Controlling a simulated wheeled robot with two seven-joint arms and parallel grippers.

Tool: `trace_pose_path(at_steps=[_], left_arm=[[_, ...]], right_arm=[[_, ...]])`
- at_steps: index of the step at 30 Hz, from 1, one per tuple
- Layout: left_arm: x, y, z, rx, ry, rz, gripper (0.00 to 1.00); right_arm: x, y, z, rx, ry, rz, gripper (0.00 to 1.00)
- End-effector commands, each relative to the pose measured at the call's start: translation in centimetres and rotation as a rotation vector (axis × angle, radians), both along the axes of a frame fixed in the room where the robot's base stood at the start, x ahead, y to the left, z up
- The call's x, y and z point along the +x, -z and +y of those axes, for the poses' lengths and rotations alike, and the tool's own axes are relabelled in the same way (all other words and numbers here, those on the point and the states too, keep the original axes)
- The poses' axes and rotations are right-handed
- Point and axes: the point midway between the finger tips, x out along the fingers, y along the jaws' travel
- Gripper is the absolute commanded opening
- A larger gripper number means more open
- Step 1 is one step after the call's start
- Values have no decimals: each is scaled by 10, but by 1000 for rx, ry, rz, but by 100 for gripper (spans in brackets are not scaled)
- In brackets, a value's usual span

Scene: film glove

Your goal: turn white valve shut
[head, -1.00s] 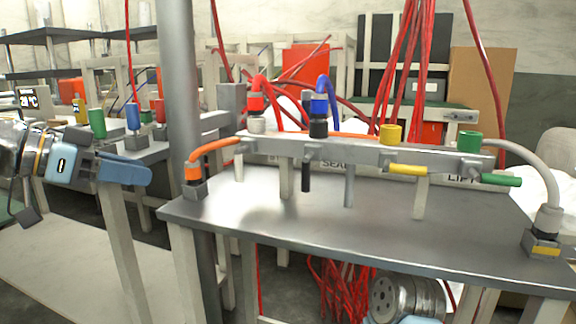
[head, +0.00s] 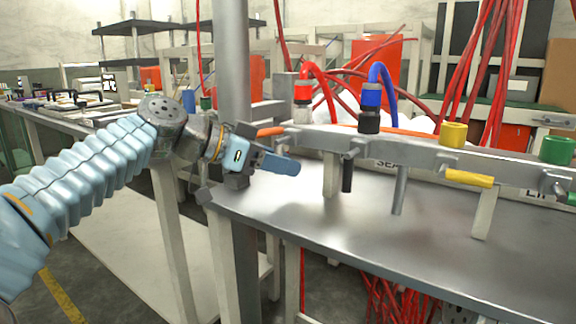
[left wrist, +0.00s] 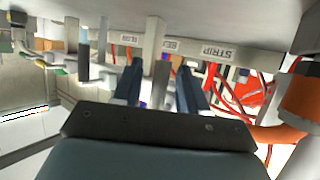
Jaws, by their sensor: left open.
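The manifold bar (head: 415,150) stands on posts above a grey bench. Its white port (head: 301,116) with a red connector is at the left end; the white handle below it is hidden behind my left gripper. My left gripper (head: 284,164) is at that left end, over the bench corner. In the left wrist view, its two dark fingers (left wrist: 160,84) are apart. A pale upright piece (left wrist: 161,76) shows between or behind them; I cannot tell whether they touch it. A black handle (head: 347,175) and a yellow handle (head: 469,178) are farther right. My right gripper is out of view.
A grey column (head: 232,70) rises just behind my left gripper. A red hose and a blue hose (head: 384,75) arch over the bar. An orange hose (left wrist: 275,132) is close in the left wrist view. The grey bench top (head: 350,230) is clear in front.

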Motion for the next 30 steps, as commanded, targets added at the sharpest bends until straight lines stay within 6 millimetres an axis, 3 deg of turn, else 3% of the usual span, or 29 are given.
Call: trace_pose_path(at_steps=[6,14,22,30], left_arm=[[5,6,-14,0,0,0,42],[6,6,-15,0,-1,0,42],[6,6,-15,0,-1,0,1],[6,7,-15,-10,-1,8,0]], right_arm=[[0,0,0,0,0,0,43],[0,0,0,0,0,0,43],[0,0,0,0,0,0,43],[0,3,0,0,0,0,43]])
